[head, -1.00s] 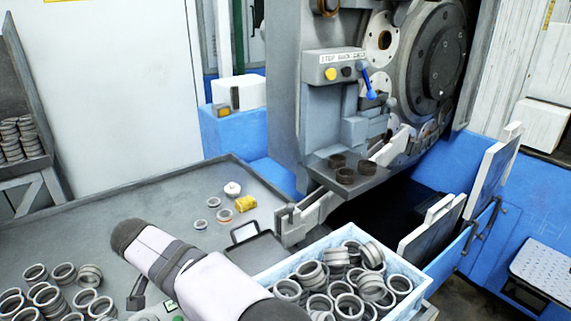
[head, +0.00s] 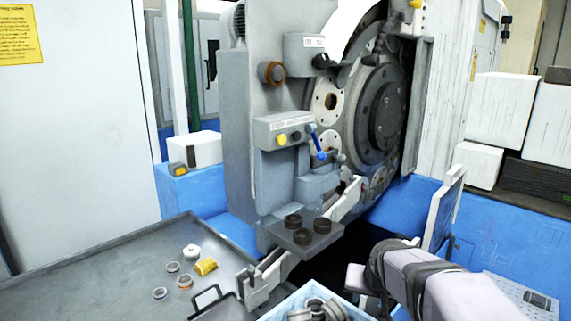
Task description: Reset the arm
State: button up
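My arm comes in from the lower right of the head view, its pale links with dark joint bands in front of the machine's blue base. A dark end part shows at the left tip of the arm, but the fingers cannot be made out. The ring grinder (head: 240,130) stands in the middle, with a large dark wheel (head: 385,115), a control box (head: 268,131) and a blue-knobbed lever (head: 318,142).
The grey table (head: 90,270) at left holds a yellow part (head: 206,267), a white knob-like part (head: 192,251) and several small rings (head: 160,293). An upright white panel (head: 443,212) stands near the arm.

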jog(key=s+d, duration=0.2)
jog(key=d, duration=0.1)
jog(key=shift+s+d, duration=0.1)
jog(key=shift+d, duration=0.05)
jog(key=s+a+f+n+g+y+b, duration=0.1)
jog(key=s+a+f+n+g+b, duration=0.2)
jog(key=s+f, duration=0.75)
jog(key=s+a+f+g+b, duration=0.4)
jog(key=s+f, duration=0.4)
jog(key=s, duration=0.6)
notch_tip(320, 180, up, 17)
jog(key=w+a+p, duration=0.1)
jog(key=p, duration=1.8)
notch_tip(320, 180, down, 26)
jog(key=b, duration=2.6)
jog(key=shift+r+t, duration=0.25)
jog(key=shift+t, duration=0.05)
